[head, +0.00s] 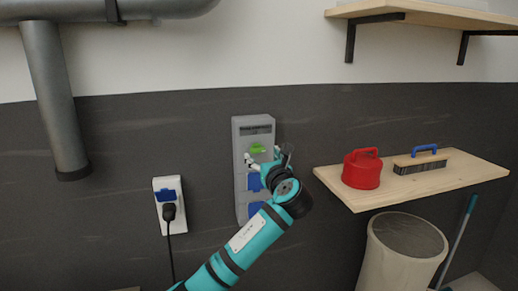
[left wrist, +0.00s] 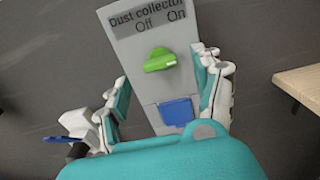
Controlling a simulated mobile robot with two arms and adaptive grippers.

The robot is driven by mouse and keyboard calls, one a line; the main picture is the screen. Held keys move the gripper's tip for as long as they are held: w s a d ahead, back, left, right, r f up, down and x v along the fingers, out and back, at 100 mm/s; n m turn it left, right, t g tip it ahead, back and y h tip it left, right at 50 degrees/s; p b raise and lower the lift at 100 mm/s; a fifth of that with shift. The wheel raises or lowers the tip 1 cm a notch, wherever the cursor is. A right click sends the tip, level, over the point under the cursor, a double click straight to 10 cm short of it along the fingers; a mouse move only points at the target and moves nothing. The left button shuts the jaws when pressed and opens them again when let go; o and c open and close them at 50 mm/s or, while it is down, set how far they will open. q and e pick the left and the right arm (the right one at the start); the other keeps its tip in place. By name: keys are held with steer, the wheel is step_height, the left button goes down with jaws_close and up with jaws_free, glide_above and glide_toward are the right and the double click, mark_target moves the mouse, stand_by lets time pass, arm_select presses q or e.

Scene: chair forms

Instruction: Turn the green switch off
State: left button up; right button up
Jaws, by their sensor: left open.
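The green switch (head: 257,148) is a knob on the upper part of a grey wall panel (head: 240,130). In the left wrist view the green switch (left wrist: 160,60) sits below a label reading "Dust collector", "Off" and "On". Its raised ridge lies nearly sideways, slightly tilted; I cannot tell which word it is set to. My left gripper (head: 265,158) is in front of the panel, just below the switch in the head view. In the left wrist view its open fingers (left wrist: 164,78) are on either side of the panel face, apart from the switch. My right gripper is not in view.
Blue socket covers (left wrist: 176,112) are below the switch on the panel. A wall socket (head: 167,190) with a black plug is to the left. A wooden shelf (head: 440,180) to the right holds a red can (head: 362,170) and a brush (head: 420,160). A bin (head: 385,255) stands below.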

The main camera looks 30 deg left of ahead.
mark_target(259, 152)
arm_select(q)
steer(key=x, duration=0.3)
steer(key=shift+w+a+p, duration=0.25)
steer(key=shift+a+p, duration=0.05)
steer(key=shift+w+a, duration=0.2)
steer(key=shift+a, duration=0.05)
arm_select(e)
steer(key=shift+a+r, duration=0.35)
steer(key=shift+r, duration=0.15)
arm_select(q)
steer(key=shift+c, duration=0.2)
steer(key=c, duration=1.1)
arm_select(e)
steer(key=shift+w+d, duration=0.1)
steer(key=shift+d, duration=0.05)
